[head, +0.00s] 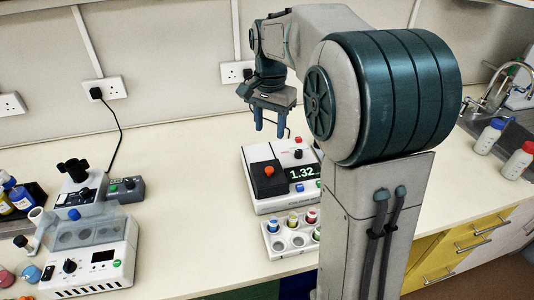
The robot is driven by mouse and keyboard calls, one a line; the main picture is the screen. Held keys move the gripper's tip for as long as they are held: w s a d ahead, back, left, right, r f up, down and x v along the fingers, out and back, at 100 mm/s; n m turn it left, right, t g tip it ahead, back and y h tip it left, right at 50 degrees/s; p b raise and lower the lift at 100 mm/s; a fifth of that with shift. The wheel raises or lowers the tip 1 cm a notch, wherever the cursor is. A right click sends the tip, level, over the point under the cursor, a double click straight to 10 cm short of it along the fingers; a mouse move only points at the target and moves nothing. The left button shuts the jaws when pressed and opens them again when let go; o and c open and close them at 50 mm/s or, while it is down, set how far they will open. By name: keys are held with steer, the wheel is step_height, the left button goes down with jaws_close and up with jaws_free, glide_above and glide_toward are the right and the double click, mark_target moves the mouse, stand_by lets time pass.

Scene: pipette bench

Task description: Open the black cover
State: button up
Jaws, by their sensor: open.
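The black cover (264,185), a dark block with an orange-red knob (269,170) on top, sits closed on the left part of a white bench device (272,208). The device has a lit display (303,172) reading 1.32, to the right of the cover. My gripper (271,128) hangs above and behind the cover with its blue fingers pointing down. It is open, with nothing seen between the fingers, and looks apart from the cover. My arm hides the right side of the device.
A rack (276,246) with several coloured-cap vials stands in front of the device. A white instrument (95,262) and a microscope-like device (78,182) stand at left. Bottles (488,137) and a sink are at right.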

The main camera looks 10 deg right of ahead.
mark_target(269, 168)
step_height(269, 168, down, 14)
steer(key=shift+w+r+p, duration=0.15)
steer(key=shift+p, duration=0.65)
steer(key=shift+c, duration=0.4)
jaws_close()
steer(key=shift+w, duration=0.1)
